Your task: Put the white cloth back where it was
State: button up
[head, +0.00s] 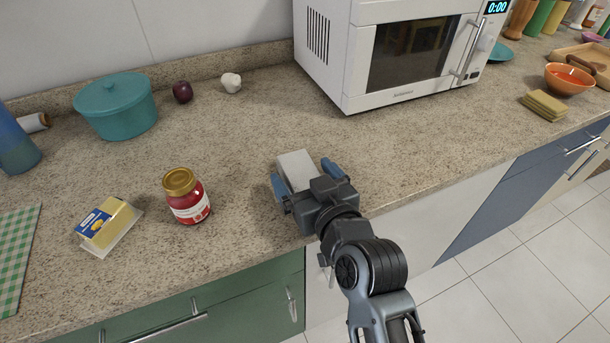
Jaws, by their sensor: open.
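The white cloth (294,164) shows as a pale folded block on the speckled counter, left of the microwave and near the front edge. My gripper (305,176) is over it from the front, with its blue fingertips apart, one on either side of the cloth. The gripper body hides the near part of the cloth. I cannot tell whether the fingers touch it.
A red jar (187,196) and a butter dish (107,224) stand to the left. A teal pot (116,104), a red onion (182,92) and garlic (231,82) are behind. A white microwave (340,70) stands behind right.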

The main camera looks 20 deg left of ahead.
jog(key=shift+r, duration=0.2)
jog(key=shift+s+d, duration=0.2)
jog(key=shift+d, duration=0.05)
jog(key=b+v, duration=0.1)
jog(key=v, duration=1)
jog(key=shift+s+d+r, duration=0.1)
jog(key=shift+d, duration=0.1)
